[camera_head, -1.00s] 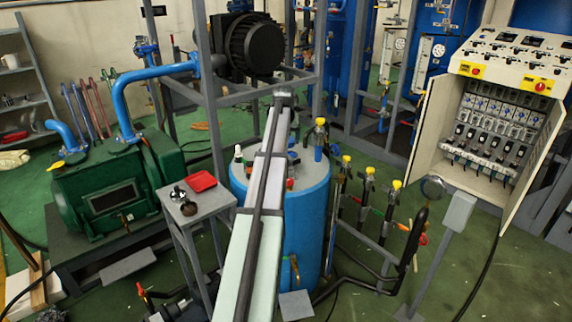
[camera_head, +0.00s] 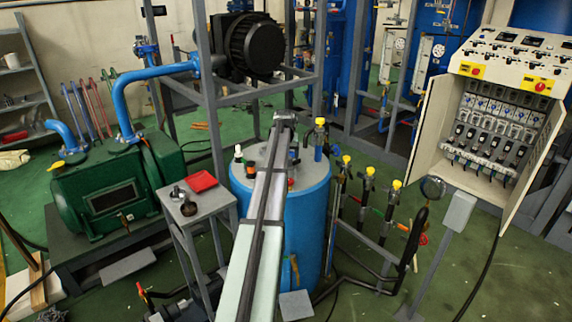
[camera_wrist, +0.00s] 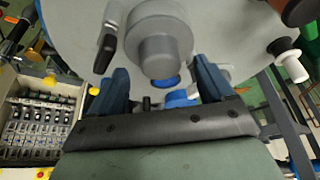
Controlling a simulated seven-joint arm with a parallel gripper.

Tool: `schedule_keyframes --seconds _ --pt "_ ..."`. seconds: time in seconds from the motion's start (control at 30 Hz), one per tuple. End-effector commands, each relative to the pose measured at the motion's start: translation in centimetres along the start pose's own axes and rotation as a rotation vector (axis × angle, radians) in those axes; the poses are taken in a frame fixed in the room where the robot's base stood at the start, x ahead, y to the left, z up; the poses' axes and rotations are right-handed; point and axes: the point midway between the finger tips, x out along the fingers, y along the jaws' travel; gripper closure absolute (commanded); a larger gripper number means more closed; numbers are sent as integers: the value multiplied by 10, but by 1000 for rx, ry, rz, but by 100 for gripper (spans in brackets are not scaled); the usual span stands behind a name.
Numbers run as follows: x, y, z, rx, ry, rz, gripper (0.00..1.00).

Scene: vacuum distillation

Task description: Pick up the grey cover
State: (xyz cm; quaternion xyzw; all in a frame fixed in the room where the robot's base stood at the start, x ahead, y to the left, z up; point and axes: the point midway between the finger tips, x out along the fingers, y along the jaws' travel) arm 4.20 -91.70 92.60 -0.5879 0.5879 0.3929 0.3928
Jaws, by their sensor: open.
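A grey stepped round piece, which looks like the grey cover (camera_wrist: 158,42), sits on the grey top of the tank in the wrist view. My gripper (camera_wrist: 163,78) is open and empty. Its two blue fingers stand apart, one on each side, just below the grey piece in the picture. I cannot tell the height gap between the fingers and the grey piece. In the head view my arm hides the middle of the tank top, so the grey piece cannot be made out there.
The blue tank (camera_head: 305,225) stands under my arm. A small white-topped dark fitting (camera_wrist: 287,60) and a brown round piece (camera_wrist: 298,10) are on its top. Yellow-capped valves (camera_head: 370,172) stand to the right. A small grey table (camera_head: 205,204) with a red tray (camera_head: 201,181) is left.

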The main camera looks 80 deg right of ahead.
Motion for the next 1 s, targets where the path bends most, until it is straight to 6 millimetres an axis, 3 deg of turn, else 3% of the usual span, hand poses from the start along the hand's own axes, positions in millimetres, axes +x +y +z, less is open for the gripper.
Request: schedule_keyframes --seconds 0.2,0.43,1.0 --pt "26 -1 -1 0 -1 0 19" --pt "27 -1 -1 0 1 0 19" --pt "27 -1 -1 0 0 0 73"
